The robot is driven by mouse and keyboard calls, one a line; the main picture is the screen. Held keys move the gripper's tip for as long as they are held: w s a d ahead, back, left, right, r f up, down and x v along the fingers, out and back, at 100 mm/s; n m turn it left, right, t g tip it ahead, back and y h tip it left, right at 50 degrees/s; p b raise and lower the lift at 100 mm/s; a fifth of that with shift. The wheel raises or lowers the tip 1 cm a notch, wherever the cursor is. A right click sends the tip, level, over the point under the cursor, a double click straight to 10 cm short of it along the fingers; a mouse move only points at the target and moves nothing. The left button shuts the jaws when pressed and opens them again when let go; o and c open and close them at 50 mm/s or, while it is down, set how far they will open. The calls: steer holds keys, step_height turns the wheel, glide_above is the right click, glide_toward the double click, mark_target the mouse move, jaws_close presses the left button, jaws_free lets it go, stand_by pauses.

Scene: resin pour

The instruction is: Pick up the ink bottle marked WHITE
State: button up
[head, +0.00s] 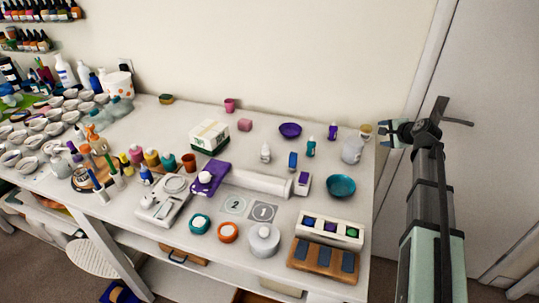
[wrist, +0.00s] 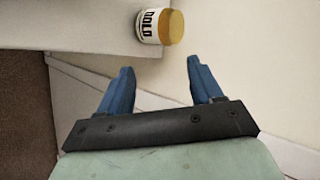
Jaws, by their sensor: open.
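A small white bottle (head: 266,153) stands upright near the middle of the table in the head view. Its label is too small to read, so I cannot tell whether it says WHITE. My gripper (head: 382,136) is open and empty at the table's right end, well to the right of that bottle. In the wrist view my gripper (wrist: 160,66) shows two blue fingers spread apart with nothing between them. The white bottle is not in the wrist view.
A gold-lidded jar marked GOLD (wrist: 152,27) stands at the table edge beyond my fingers. A large whitish jar (head: 352,151), a purple bottle (head: 333,131) and a teal bottle (head: 311,147) stand between my gripper and the white bottle. A purple bowl (head: 290,130) is behind.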

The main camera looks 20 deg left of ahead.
steer(key=a+r+g+y, duration=0.1)
steer(key=a+r, duration=0.3)
steer(key=a, duration=0.5)
steer(key=m+g+h, duration=0.2)
steer(key=m+g, duration=0.4)
steer(key=g, duration=0.3)
glide_toward(267, 146)
steer(key=x, duration=1.2)
steer(key=shift+s+a+f, duration=0.15)
steer(key=shift+a+f, duration=0.05)
steer(key=shift+f, duration=0.15)
steer(key=shift+c, duration=0.2)
steer(key=c, duration=1)
steer(key=shift+r, duration=0.1)
